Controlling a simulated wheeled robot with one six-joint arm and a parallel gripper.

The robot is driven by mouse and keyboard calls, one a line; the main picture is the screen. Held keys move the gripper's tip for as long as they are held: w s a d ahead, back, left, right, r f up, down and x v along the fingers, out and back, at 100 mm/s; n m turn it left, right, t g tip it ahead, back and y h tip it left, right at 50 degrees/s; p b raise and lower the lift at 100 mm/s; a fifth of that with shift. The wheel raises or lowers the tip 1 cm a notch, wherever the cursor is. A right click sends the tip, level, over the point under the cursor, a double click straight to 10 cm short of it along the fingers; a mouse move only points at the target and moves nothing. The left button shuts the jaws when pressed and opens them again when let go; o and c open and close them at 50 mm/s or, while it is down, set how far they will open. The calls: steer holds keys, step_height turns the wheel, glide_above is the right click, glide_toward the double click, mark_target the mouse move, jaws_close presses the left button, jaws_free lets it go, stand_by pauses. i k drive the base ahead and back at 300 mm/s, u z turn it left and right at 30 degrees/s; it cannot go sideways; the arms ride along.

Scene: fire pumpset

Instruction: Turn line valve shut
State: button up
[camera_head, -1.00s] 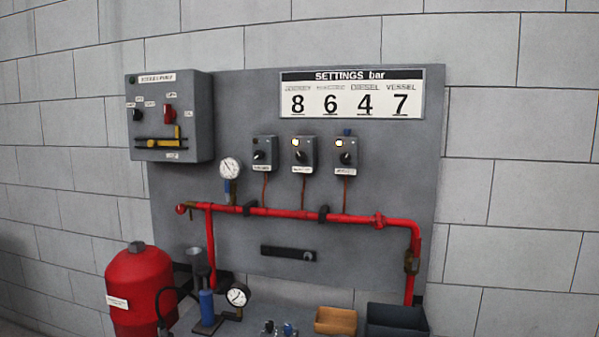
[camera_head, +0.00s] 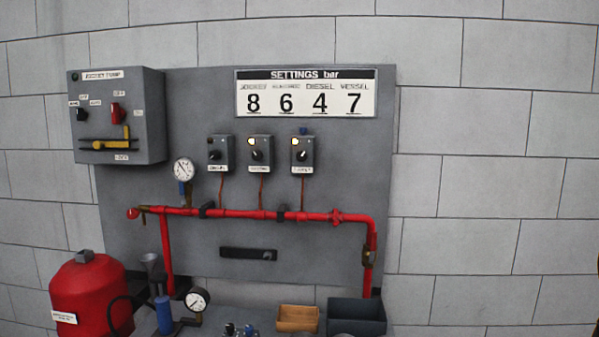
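A red pipe (camera_head: 240,213) runs across the grey wall panel and turns down at its right end. A brass-coloured fitting (camera_head: 369,250) sits on the right downpipe. A red round end (camera_head: 133,212) with a small brass piece (camera_head: 147,210) is at the pipe's left end. A small blue-handled fitting (camera_head: 183,188) is under the round gauge (camera_head: 184,169). No label shows which of these is the line valve, and their open or shut positions are too small to tell. My gripper is not in view.
A red tank (camera_head: 90,290) stands at lower left. A blue cylinder (camera_head: 164,315) and a second gauge (camera_head: 197,299) stand beside it. A tan tray (camera_head: 297,318) and a dark bin (camera_head: 356,316) are at the bottom. Switch boxes (camera_head: 260,155) hang above the pipe. The wall at right is bare.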

mark_target(373, 238)
steer(key=u, duration=0.6)
steer(key=i, duration=1.05)
steer(key=z, duration=0.6)
